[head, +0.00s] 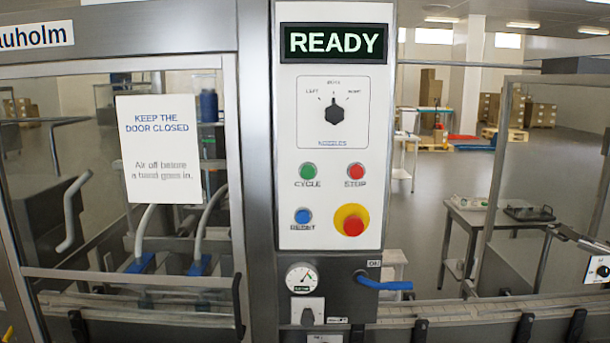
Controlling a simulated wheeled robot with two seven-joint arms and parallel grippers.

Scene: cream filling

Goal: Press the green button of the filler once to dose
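The filler's control panel (334,215) stands upright in the middle of the head view. The green button (307,171), labelled CYCLE, is on its left half. A display (333,43) at the top reads READY. The red STOP button (355,171) is to the right of the green one, and the blue RESET button (303,216) is below it. A large red button on a yellow ring (352,223) is at the lower right. Neither gripper is in view, and nothing covers the green button.
A glazed door (235,180) with a keep-closed sign (159,148) is left of the panel. A conveyor (470,312) runs along the bottom. A side table (470,215) stands behind at right.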

